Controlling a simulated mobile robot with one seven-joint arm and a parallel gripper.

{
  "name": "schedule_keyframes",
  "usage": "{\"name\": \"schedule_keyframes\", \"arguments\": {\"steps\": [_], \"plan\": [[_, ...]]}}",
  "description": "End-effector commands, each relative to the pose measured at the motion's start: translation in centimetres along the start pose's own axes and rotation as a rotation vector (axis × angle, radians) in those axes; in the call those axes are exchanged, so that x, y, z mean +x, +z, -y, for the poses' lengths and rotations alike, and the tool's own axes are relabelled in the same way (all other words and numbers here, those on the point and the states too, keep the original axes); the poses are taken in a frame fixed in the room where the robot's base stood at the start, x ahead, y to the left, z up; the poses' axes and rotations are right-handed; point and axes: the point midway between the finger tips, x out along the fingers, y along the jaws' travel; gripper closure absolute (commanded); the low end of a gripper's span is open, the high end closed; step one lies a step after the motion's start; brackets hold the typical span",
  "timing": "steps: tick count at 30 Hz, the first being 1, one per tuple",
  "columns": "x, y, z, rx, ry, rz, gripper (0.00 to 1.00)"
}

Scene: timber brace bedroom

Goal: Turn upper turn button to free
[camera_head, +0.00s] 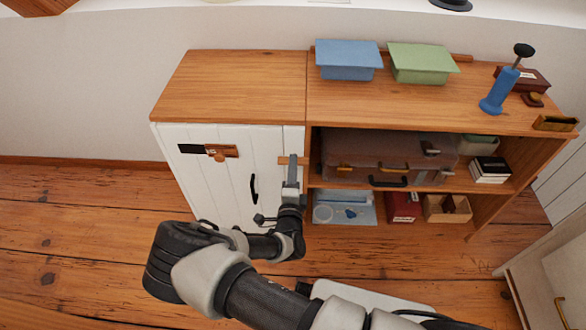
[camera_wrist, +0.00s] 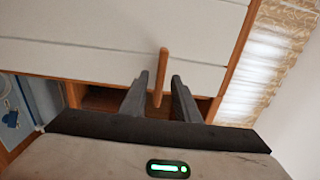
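The upper turn button (camera_wrist: 160,72) is a small wooden bar. In the head view the button (camera_head: 283,160) lies level across the right edge of the white cabinet door (camera_head: 222,180) and the frame beside it. My gripper (camera_head: 292,160) is at the button and hides part of it. In the wrist view my gripper (camera_wrist: 159,80) is open, with one finger on each side of the button. Gaps show on both sides, so neither finger clearly touches it. The door looks shut. No lower turn button can be made out; my arm covers that area.
Blue (camera_head: 348,58) and green (camera_head: 422,62) bins stand on top. Floor at left is clear.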

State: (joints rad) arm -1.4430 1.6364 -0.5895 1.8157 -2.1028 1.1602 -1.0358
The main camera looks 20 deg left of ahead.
Motion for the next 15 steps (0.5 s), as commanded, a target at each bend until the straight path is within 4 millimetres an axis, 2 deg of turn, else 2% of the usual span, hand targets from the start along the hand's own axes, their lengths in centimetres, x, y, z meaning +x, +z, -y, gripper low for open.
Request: {"name": "schedule_keyframes", "arguments": {"steps": [11, 15], "plan": [[0.60, 0.01, 0.04, 0.000, 0.000, 0.000, 0.71], [0.59, 0.00, 0.03, 0.000, 0.000, 0.000, 0.95]]}}
